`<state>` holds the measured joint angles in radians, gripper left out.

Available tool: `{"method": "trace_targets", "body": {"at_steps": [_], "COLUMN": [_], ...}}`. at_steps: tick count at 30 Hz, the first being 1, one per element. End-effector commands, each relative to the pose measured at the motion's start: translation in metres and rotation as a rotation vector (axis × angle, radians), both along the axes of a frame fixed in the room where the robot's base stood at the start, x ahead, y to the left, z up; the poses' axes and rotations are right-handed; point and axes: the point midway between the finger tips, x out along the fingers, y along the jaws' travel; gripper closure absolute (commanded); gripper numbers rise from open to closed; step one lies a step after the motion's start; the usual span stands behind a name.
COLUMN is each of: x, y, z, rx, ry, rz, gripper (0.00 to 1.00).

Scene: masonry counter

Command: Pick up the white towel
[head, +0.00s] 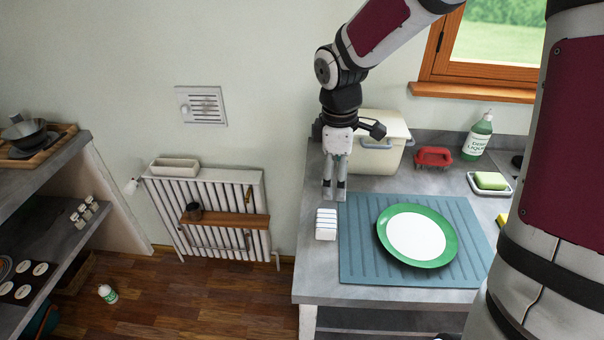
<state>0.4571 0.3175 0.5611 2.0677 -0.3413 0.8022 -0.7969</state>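The white towel (326,224) is a small folded bundle with blue stripes. It lies on the grey counter near its left edge, just left of the blue-grey ribbed mat. My gripper (334,192) points down above and behind the towel in the head view. Its two fingers show side by side with a narrow gap between them, and nothing is seen in the gap. The gripper appears apart from the towel, though its exact height is hard to judge.
A green-rimmed plate (448,241) lies on the mat (362,268). A cream bin (376,158), red holder (433,156), soap bottle (478,137) and sponge dish (504,190) stand behind. The counter (318,289) ends just left of the towel. A radiator (215,232) is against the wall.

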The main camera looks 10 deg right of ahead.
Motion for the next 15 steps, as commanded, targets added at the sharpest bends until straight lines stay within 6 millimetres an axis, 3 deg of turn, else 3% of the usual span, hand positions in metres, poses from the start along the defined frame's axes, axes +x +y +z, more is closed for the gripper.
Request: {"method": "trace_targets", "body": {"at_steps": [1, 6, 11, 15], "x": [0.006, 0.018, 0.021, 0.020], "y": [0.001, 0.005, 0.006, 0.007], "z": [-0.012, -0.032, -0.044, -0.068], "rx": [0.021, 0.062, 0.073, 0.073], "ry": [0.017, 0.038, 0.043, 0.046], "rz": [0.034, 0.123, 0.145, 0.147], "gripper": [0.10, 0.10, 0.10, 0.10]}}
